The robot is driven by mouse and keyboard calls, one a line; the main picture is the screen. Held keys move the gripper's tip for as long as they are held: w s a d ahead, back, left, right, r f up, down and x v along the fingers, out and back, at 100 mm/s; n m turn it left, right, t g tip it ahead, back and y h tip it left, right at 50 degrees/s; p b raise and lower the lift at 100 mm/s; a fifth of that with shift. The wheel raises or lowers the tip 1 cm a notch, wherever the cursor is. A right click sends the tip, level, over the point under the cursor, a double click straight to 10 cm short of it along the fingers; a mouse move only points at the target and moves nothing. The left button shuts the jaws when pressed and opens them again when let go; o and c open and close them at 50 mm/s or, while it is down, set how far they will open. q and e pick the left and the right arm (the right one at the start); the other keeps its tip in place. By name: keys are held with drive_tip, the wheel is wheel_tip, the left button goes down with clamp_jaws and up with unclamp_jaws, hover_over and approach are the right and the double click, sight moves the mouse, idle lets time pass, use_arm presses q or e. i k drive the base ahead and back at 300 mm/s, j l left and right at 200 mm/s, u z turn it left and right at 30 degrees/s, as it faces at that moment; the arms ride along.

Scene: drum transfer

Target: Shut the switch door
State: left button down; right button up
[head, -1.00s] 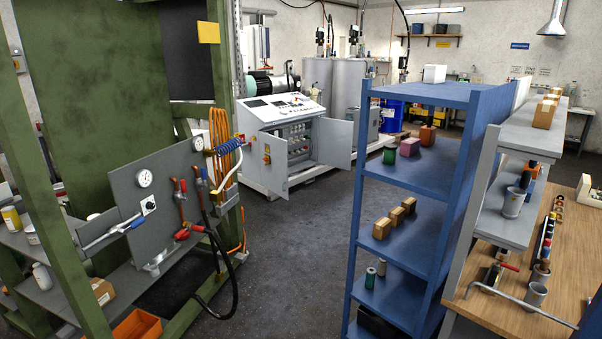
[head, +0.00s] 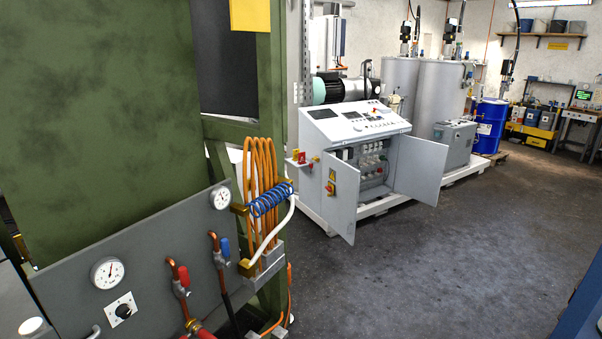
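The switch cabinet (head: 366,136) is a light grey console with a sloped control panel on top, standing across the floor in the middle of the head view. Its front has two doors, both swung open. The right door (head: 419,169) stands out to the right. Between them, rows of electrical parts (head: 372,164) show inside. Neither of my grippers is in view.
A green frame with a grey gauge panel (head: 150,262), valves and coiled orange hose (head: 262,185) stands close on the left. A blue shelf edge (head: 585,300) is at the lower right. Open grey floor (head: 450,260) lies between. Tanks and a blue drum (head: 490,125) stand behind.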

sight(340, 206)
drive_tip(key=i+l+z, duration=0.1)
drive_tip(key=i+z, duration=0.2)
drive_tip(key=i, duration=0.4)
drive_tip(key=i+z, duration=0.3)
drive_tip(key=i, duration=0.35)
drive_tip(key=i+j+z, duration=0.3)
drive_tip(key=i, duration=0.4)
